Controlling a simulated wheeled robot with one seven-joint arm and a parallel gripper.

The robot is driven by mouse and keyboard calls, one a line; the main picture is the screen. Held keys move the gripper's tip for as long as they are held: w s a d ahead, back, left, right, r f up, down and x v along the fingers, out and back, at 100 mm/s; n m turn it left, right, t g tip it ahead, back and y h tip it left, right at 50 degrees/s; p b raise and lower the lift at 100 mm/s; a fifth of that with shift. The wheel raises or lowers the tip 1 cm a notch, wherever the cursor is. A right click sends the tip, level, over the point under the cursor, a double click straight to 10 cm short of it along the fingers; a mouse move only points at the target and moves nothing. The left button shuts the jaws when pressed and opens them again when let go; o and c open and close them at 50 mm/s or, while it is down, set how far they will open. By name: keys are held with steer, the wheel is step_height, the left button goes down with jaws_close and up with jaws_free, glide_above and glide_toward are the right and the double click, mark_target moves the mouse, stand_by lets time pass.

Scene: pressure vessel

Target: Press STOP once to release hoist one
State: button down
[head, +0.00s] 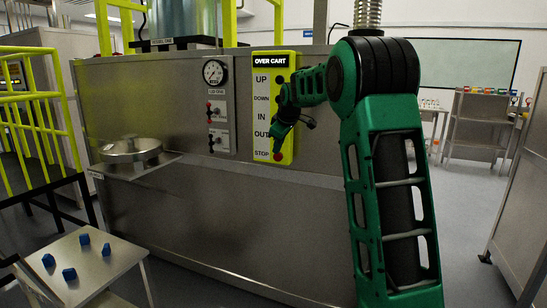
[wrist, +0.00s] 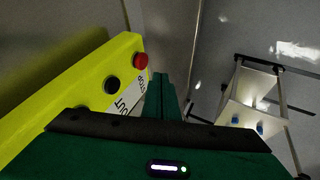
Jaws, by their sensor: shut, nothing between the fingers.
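The yellow hoist panel (head: 286,65) is fixed to the steel vessel housing. It carries an "OVER CART" sign and the labels UP, DOWN, IN, OUT and STOP. The red STOP button (head: 278,156) is at the bottom of the panel, and it also shows in the wrist view (wrist: 140,61). A black button (wrist: 111,85) sits beside it there. My gripper (head: 277,148) is in front of the lower panel, with its green fingers shut and empty. In the wrist view the fingertips (wrist: 160,77) are just right of the red button. I cannot tell whether they touch it.
A pressure gauge (head: 215,72) and small switches are left of the panel. A round lid (head: 131,149) rests on a shelf at the left. A small table (head: 115,258) with several blue pieces stands front left.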

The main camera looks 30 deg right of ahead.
steer(key=shift+v, duration=1.8)
